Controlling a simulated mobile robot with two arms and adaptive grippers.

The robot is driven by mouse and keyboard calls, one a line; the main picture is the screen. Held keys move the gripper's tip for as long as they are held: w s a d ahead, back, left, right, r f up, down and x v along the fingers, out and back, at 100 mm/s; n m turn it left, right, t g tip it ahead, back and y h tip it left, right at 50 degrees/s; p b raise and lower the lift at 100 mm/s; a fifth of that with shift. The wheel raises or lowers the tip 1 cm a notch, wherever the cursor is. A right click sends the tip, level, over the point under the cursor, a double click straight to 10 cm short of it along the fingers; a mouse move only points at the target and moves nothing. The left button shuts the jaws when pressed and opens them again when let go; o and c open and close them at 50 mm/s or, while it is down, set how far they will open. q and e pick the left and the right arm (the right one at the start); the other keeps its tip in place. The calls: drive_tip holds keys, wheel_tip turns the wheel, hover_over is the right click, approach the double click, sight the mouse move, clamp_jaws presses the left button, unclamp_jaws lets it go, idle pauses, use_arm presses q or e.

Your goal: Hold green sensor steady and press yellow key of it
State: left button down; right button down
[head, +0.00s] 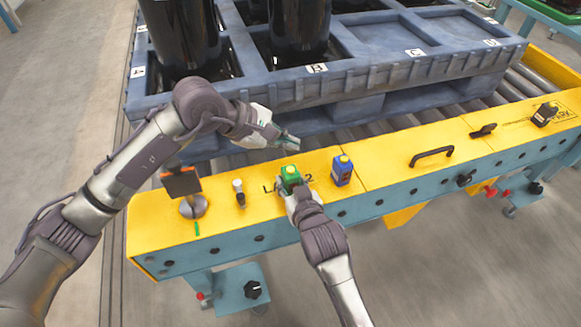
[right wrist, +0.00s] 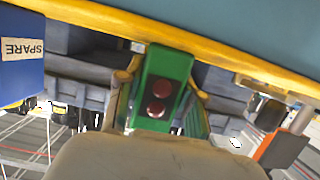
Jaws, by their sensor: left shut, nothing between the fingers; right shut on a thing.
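The green sensor (head: 291,180) stands on the yellow conveyor rail, with its yellow key (head: 290,170) on top. My right gripper (head: 287,190) is shut on it from the near side. In the right wrist view the green sensor (right wrist: 160,85) shows two dark red round spots, with a finger on either side; the yellow key cannot be made out there. My left gripper (head: 297,145) is shut and empty. In the head view it appears above the sensor and slightly to the right, apart from the key.
A blue sensor (head: 342,172) with a yellow top stands just right of the green one; its SPARE label (right wrist: 22,48) shows in the right wrist view. A small white-topped post (head: 239,192) and a tilted dark panel (head: 181,183) stand left. A blue pallet (head: 400,75) lies behind.

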drive_tip(key=c, duration=0.7)
unclamp_jaws()
drive_tip(key=shift+o, duration=0.2)
